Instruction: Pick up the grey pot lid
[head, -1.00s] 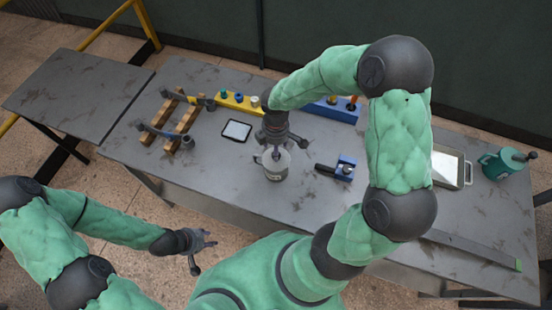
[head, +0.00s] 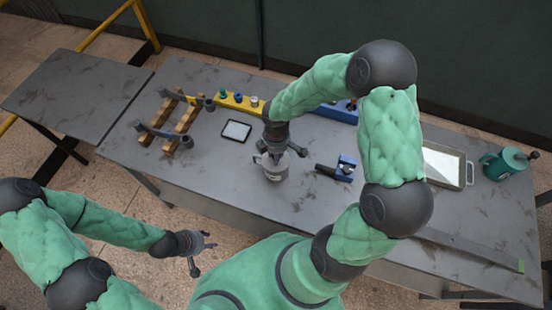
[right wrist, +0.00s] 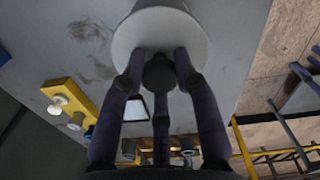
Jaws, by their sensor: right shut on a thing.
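The grey pot lid (right wrist: 205,45) is a pale round disc with a dark knob (right wrist: 160,72) in the right wrist view. It sits on the small grey pot (head: 273,174); I cannot tell whether there is a gap between them. My right gripper (right wrist: 160,80) is above it, pointing down, with its fingers shut around the knob. In the head view, my right gripper (head: 277,153) hides much of the lid. My left gripper (head: 203,256) is open and empty, off the table's front edge.
A blue clamp-like tool (head: 343,168) lies right of the pot, and a tablet (head: 236,131) behind it to the left.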

